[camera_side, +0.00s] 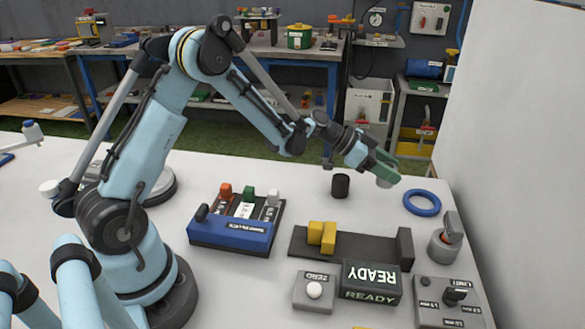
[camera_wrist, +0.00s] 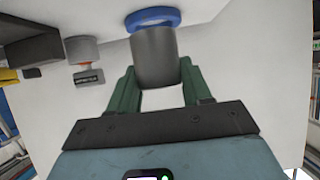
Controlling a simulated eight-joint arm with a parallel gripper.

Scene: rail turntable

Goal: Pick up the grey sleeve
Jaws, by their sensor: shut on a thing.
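The grey sleeve (camera_wrist: 155,60) is a plain grey cylinder between the two green fingers of my gripper (camera_wrist: 155,88) in the wrist view. My gripper is shut on it, and the sleeve reaches out past the fingertips. In the side view my gripper (camera_side: 384,168) is at the right end of my arm, over the far right part of the white table. Only a small pale part of the sleeve (camera_side: 385,183) shows below the fingers there. I cannot tell its exact height above the table.
A blue ring (camera_side: 422,203) lies right of my gripper. A black cylinder (camera_side: 340,186) stands to the left. A dark rail with a yellow block (camera_side: 322,236), a READY box (camera_side: 371,282) and a grey switch post (camera_side: 445,245) are nearer. A white wall rises at right.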

